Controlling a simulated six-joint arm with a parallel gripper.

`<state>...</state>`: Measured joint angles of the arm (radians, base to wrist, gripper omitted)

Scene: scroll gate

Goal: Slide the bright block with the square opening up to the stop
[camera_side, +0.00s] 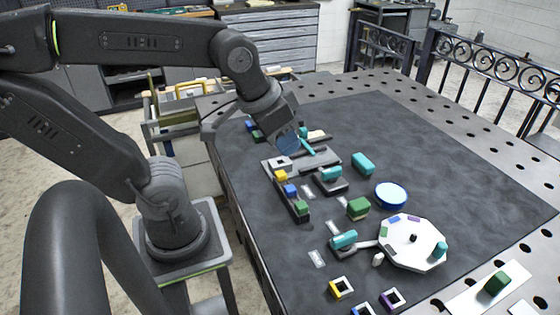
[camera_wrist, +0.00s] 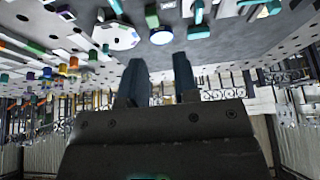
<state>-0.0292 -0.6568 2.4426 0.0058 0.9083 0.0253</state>
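A pale block with a dark square opening (camera_side: 280,162) sits at the far end of a grey track (camera_side: 291,190). Behind it in line on the track are a yellow block (camera_side: 281,176), a blue block (camera_side: 290,190) and a green block (camera_side: 301,208). I cannot tell which part is the stop. My gripper (camera_side: 288,143) is above and just beyond the pale block in the side view; its fingertips are hard to make out there. In the wrist view my gripper (camera_wrist: 160,62) has two dark fingers apart with nothing between them. I cannot pick out the pale block in the wrist view.
Close by stand teal-handled parts (camera_side: 331,174) and a teal block (camera_side: 363,163). A blue round dish (camera_side: 391,195), a green block (camera_side: 358,208) and a white octagonal plate (camera_side: 412,258) lie to the right. Square-holed pieces (camera_side: 341,288) lie in front. The mat's far right is clear.

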